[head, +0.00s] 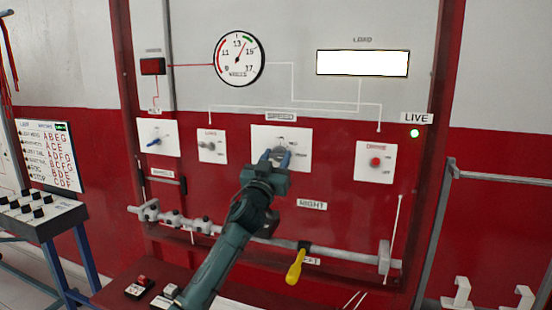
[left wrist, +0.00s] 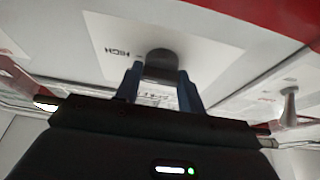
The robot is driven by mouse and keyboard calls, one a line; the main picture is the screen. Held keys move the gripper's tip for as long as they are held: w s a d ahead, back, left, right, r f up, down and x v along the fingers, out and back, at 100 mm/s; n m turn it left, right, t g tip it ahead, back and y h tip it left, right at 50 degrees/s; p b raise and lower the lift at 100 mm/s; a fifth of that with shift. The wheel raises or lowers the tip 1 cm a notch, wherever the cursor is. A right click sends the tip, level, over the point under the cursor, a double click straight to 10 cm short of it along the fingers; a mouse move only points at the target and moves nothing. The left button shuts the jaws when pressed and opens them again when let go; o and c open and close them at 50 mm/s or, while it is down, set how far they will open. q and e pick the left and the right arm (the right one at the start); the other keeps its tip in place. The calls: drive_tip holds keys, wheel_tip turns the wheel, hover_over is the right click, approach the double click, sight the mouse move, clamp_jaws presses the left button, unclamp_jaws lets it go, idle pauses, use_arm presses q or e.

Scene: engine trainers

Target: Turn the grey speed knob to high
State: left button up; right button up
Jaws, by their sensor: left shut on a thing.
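The grey speed knob (head: 274,152) sits on a white plate (head: 299,135) under the SPEED label on the red panel. My left gripper (head: 275,158) reaches it from below and is shut on it, hiding much of the knob and plate. In the left wrist view, the dark round knob (left wrist: 161,62) lies between the tips of the two blue fingers (left wrist: 161,82), with the word HIGH printed beside it on the plate. The exact setting of the knob is hard to read. My right gripper is not in view.
Nearby are a blue-handled switch (head: 155,142), a LOAD plate with a small knob (head: 207,146), and a red button (head: 376,162). A round gauge (head: 238,59) and a blank white display (head: 362,63) are above. A rail (head: 340,250) and yellow-handled tool (head: 296,267) are below.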

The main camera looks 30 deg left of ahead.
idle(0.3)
use_arm(q)
drive_tip(key=o, duration=1)
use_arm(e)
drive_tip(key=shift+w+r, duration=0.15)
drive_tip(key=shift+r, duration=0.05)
use_arm(q)
drive_tip(key=shift+s+f, duration=0.25)
drive_tip(key=shift+s, duration=0.1)
drive_tip(key=b+v, duration=0.2)
drive_tip(key=v, duration=1)
drive_tip(key=shift+s+d+b, duration=0.1)
drive_tip(key=shift+s+b, duration=0.05)
drive_tip(key=shift+b, duration=0.25)
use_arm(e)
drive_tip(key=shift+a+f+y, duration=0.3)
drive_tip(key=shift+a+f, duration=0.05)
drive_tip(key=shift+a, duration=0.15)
use_arm(q)
drive_tip(key=shift+f, duration=0.1)
